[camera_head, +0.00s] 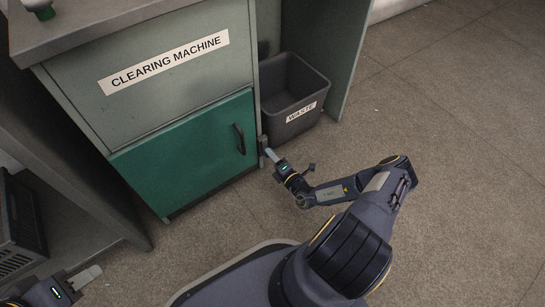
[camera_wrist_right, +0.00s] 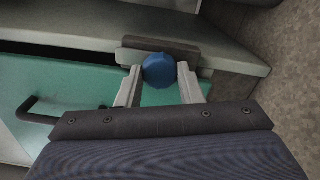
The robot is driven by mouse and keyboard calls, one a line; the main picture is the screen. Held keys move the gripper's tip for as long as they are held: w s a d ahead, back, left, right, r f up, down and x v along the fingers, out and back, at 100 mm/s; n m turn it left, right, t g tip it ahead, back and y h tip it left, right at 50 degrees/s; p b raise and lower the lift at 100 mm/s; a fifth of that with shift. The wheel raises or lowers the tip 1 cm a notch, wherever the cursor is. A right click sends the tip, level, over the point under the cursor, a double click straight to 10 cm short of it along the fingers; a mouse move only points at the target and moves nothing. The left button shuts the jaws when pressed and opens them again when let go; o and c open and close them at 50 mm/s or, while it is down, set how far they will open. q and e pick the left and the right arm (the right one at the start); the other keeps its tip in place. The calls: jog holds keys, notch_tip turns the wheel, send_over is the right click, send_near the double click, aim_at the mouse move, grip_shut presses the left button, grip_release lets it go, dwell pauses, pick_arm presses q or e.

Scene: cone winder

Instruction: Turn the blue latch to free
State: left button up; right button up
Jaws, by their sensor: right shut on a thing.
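The blue latch (camera_wrist_right: 159,71) is a round blue knob on a dark plate at the edge of the green door (camera_head: 190,150). In the right wrist view it sits between the two pale fingers of my right gripper (camera_wrist_right: 160,88), which is shut on it. In the head view my right gripper (camera_head: 270,155) is at the door's right edge, and the latch is hard to make out there. My left gripper (camera_head: 86,277) is at the lower left, away from the door; whether its fingers are apart is unclear.
The door has a dark handle (camera_head: 240,139) left of the latch, on the cabinet labelled CLEARING MACHINE (camera_head: 165,62). A grey WASTE bin (camera_head: 292,95) stands just right of the latch. A dark crate (camera_head: 20,215) is at the far left. The floor at right is clear.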

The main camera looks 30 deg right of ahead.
dwell(0.3)
jog(key=o, duration=1)
jog(key=shift+c, duration=0.2)
jog(key=shift+s, duration=0.1)
jog(key=s+p, duration=0.2)
jog(key=s, duration=0.5)
jog(key=shift+s+d+p, duration=0.3)
jog(key=shift+s+p, duration=0.05)
jog(key=shift+p, duration=0.05)
